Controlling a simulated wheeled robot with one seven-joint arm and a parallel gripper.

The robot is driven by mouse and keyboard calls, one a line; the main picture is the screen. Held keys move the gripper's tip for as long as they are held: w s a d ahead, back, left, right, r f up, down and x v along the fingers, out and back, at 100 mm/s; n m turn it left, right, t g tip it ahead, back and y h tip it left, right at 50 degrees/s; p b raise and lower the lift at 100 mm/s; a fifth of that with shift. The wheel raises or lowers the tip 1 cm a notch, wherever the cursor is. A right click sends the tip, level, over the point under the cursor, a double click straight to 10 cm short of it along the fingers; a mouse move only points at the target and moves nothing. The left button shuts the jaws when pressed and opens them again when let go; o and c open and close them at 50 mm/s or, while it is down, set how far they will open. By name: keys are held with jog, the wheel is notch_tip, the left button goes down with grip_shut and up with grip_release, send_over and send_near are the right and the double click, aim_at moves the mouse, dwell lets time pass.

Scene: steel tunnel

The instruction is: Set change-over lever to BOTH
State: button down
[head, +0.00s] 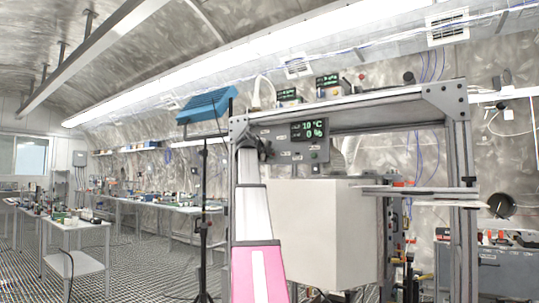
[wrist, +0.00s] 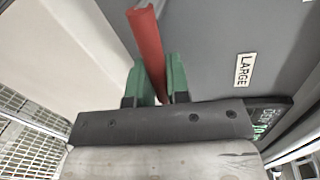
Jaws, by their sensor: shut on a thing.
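A red lever (wrist: 147,38) runs from the top of the wrist view down between the green fingertips of my gripper (wrist: 155,82). The fingers are shut on it, one on each side. The grey panel (wrist: 215,45) beside it carries a white label reading LARGE (wrist: 245,69), to the right of the lever. No BOTH label can be read. In the head view my gripper (head: 265,151) is at the left end of the grey control panel (head: 290,143), and the lever cannot be made out there.
A green-lit display (head: 309,130) sits on the panel, under the metal frame's top beam (head: 370,104). A large pale box (head: 330,225) stands below it. A blue-topped stand (head: 206,106) is to the left. Benches line the tunnel, with open grated floor between.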

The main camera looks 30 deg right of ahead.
jog(key=shift+f, duration=0.15)
dwell(0.3)
jog(key=c, duration=1.1)
grip_release()
jog(key=v, duration=1.1)
jog(key=shift+d, duration=0.1)
